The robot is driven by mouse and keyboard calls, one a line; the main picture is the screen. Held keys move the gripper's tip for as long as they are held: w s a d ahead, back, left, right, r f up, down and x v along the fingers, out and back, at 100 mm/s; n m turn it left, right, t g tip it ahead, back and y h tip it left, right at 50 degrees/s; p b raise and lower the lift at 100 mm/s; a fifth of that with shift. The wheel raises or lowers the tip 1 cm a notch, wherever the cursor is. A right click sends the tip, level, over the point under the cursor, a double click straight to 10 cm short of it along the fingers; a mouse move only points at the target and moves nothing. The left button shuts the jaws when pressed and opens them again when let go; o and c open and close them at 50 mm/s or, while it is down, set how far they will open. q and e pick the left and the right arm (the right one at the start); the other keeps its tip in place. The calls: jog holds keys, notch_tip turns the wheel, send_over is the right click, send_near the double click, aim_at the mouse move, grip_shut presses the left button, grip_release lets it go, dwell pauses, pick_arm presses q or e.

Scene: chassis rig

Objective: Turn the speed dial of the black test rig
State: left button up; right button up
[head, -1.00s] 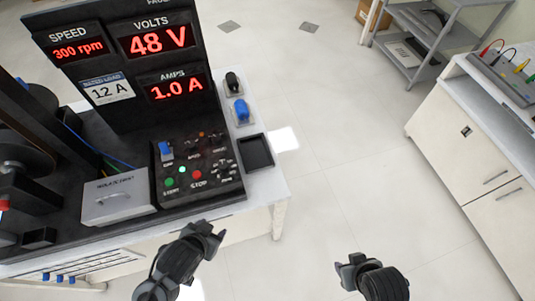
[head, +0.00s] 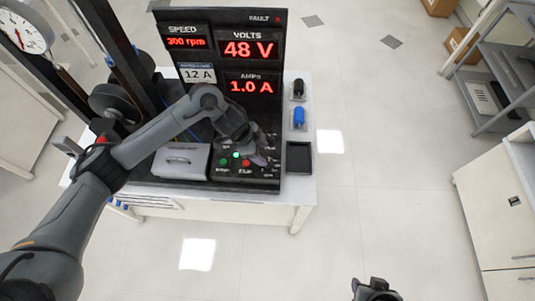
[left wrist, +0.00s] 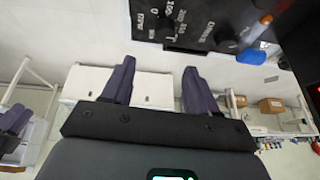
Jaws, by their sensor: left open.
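The black test rig (head: 274,95) stands on a white bench in the head view, its red displays reading 300 rpm, 48 V and 1.0 A. Its control panel (head: 222,171) has a green and a red button in front. My left gripper (head: 258,152) is over the right part of this panel and hides several controls, the speed dial among what I cannot make out. In the left wrist view the left gripper (left wrist: 158,75) is open and empty, with a dark knob (left wrist: 166,27) among small numerals beyond its fingers. My right gripper (head: 372,287) is at the bottom edge, partly cut off.
A grey box (head: 181,161) sits left of the panel. A black tray (head: 299,158) and blue (head: 299,117) and black connectors are on the bench right of the rig. A shelf (head: 490,95) and a cabinet (head: 490,200) stand at far right. The floor between is clear.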

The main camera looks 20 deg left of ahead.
aim_at(269, 162)
pick_arm(q)
jog(key=shift+g, duration=0.3)
jog(key=x, duration=0.2)
jog(key=a+x, duration=0.1)
jog(key=x, duration=0.5)
jog(key=shift+w+a+f+b, duration=0.2)
jog(key=shift+a+f+b, duration=0.1)
jog(key=shift+f, duration=0.2)
